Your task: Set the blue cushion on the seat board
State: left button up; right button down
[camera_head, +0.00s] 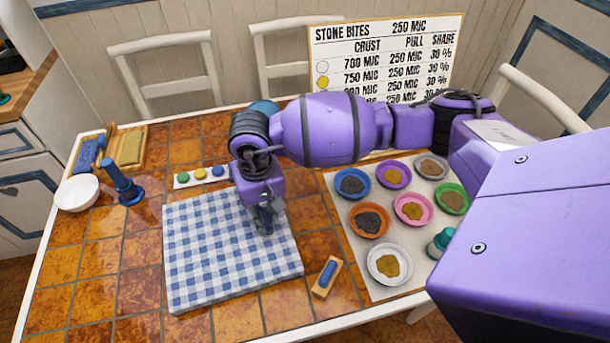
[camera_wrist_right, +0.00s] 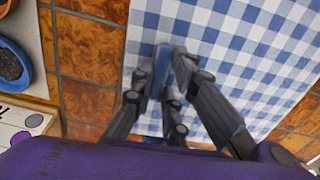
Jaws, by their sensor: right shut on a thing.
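My right gripper (camera_head: 264,218) is over the blue-and-white checked cloth. In the right wrist view its fingers (camera_wrist_right: 168,92) are shut on a narrow blue piece (camera_wrist_right: 161,66), which I take for the blue cushion; the fingers hide most of it. I cannot tell if it touches the cloth. A small wooden board (camera_head: 319,290) with a blue oblong on it lies on the tiles right of the cloth. It may be the seat board, but I cannot be sure. My left gripper is not in view.
The checked cloth (camera_head: 205,270) covers the table's middle. A grey mat (camera_head: 345,215) at right holds several coloured bowls and a teal-topped jar (camera_head: 440,243). At left are a white bowl (camera_head: 77,192), a blue stand (camera_head: 124,185) and a wooden tray (camera_head: 112,162). A dotted strip (camera_head: 184,182) lies behind the cloth.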

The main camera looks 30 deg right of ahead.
notch_tip(320, 180, up, 7)
jog(key=shift+w+r+p, duration=0.15)
jog(key=shift+r+p, duration=0.05)
jog(key=shift+p, duration=1.05)
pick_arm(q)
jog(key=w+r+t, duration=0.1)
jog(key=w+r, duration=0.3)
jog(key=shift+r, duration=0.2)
pick_arm(e)
jog(key=shift+f, duration=0.15)
